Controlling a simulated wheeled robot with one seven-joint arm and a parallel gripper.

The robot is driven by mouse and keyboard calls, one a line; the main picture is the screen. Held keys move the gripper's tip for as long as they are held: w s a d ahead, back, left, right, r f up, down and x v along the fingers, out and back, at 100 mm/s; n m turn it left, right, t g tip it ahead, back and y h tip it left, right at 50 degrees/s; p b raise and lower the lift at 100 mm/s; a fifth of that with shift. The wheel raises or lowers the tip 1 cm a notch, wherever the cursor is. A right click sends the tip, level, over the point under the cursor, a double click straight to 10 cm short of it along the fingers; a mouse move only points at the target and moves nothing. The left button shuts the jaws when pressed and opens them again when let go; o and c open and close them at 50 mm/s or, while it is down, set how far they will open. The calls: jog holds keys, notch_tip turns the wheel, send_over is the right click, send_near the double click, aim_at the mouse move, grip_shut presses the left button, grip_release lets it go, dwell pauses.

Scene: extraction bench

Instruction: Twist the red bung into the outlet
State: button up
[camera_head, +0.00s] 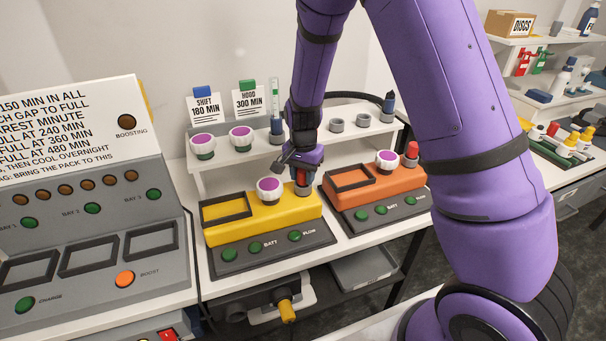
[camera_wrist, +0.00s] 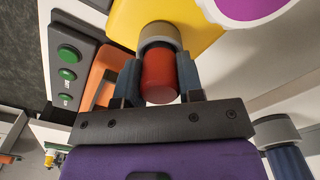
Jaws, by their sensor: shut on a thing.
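The yellow unit (camera_head: 285,214) stands on the bench in the middle of the head view. My gripper (camera_head: 303,184) points down at its back right corner. In the wrist view the red bung (camera_wrist: 158,80) sits between the two fingers of my gripper (camera_wrist: 158,88), which are shut on it. The bung's far end meets the grey collar of the outlet (camera_wrist: 160,36) on the yellow unit (camera_wrist: 135,18). The bung and collar look in line; how deep the bung sits is hidden. In the head view the fingers mostly cover the bung.
A white cap with a purple top (camera_head: 269,188) stands close left of my gripper. The orange unit (camera_head: 355,190) is to the right, with its own red bung (camera_head: 411,152). Behind is a white shelf (camera_head: 225,163) with cards and grey holders. A grey charger panel (camera_head: 85,220) stands left.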

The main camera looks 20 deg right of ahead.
jog(key=o, duration=1.2)
notch_tip(320, 180, up, 11)
jog(key=shift+f, duration=0.1)
jog(key=shift+s+r, duration=0.1)
jog(key=shift+r, duration=0.1)
jog(key=s+d+r+n+t+y, duration=0.1)
jog(key=s+d+r+n+t, duration=0.3)
jog(key=s+r, duration=1.05)
jog(key=s+d+r+n, duration=0.1)
jog(key=s+r, duration=0.1)
jog(key=s, duration=0.3)
jog(key=s+d+r+n, duration=0.1)
jog(key=s+r+n, duration=0.1)
jog(key=s, duration=0.2)
jog(key=s+d+r+n+t+h, duration=0.1)
jog(key=s+r+n, duration=0.1)
jog(key=s, duration=0.3)
jog(key=shift+s, duration=0.35)
